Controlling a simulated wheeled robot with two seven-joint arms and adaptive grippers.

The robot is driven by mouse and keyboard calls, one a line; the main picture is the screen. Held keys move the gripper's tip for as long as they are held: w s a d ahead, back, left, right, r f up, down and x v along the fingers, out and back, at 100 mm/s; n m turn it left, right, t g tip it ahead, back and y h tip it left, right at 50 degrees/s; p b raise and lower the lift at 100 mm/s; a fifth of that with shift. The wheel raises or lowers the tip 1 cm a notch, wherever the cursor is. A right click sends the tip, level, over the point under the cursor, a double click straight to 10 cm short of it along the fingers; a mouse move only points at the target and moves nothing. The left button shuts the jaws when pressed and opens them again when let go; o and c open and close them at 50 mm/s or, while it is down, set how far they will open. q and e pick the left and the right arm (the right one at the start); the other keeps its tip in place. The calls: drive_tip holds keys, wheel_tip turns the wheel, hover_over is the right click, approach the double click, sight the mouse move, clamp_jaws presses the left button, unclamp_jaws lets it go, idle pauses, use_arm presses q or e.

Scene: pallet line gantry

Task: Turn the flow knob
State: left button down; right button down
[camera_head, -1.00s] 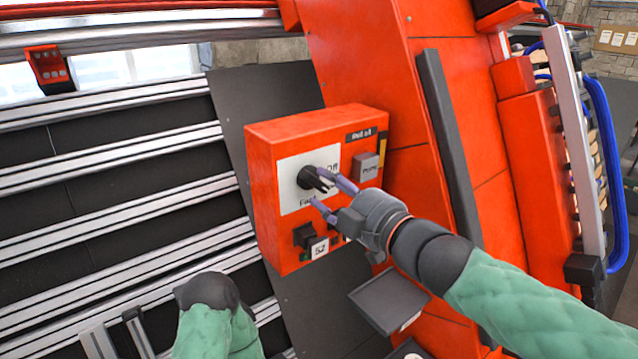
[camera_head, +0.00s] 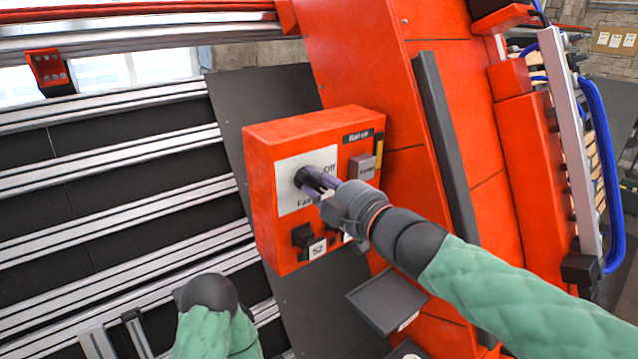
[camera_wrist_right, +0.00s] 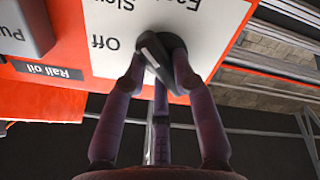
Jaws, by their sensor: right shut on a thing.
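The flow knob is a black rotary knob (camera_head: 304,179) on a white plate (camera_head: 290,200) on the front of the red control box (camera_head: 262,170). In the right wrist view the knob (camera_wrist_right: 160,52) sits close to the "Off" label, with "Slow" and another label further along the plate. My right gripper (camera_head: 318,183) has its purple fingers around the knob; in the right wrist view the fingers (camera_wrist_right: 158,75) close on it from both sides. The gripper hides part of the knob and labels. My left arm shows at the bottom, but its gripper is not visible.
A grey push button (camera_head: 362,167) sits right of the plate, under the "Rail oil" label (camera_head: 357,136). A black switch (camera_head: 303,235) marked "52" is below. A dark tray (camera_head: 388,302) juts out under the box. Metal rails (camera_head: 110,170) fill the left.

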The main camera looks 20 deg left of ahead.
drive_tip(key=shift+n, duration=0.3)
drive_tip(key=n+b, duration=0.1)
drive_tip(key=n, duration=0.3)
drive_tip(key=shift+s+a+n+b, duration=0.15)
drive_tip(key=shift+n+b, duration=0.6)
drive_tip(key=shift+n, duration=1.45)
drive_tip(key=c, duration=1)
unclamp_jaws()
drive_tip(key=v, duration=1.2)
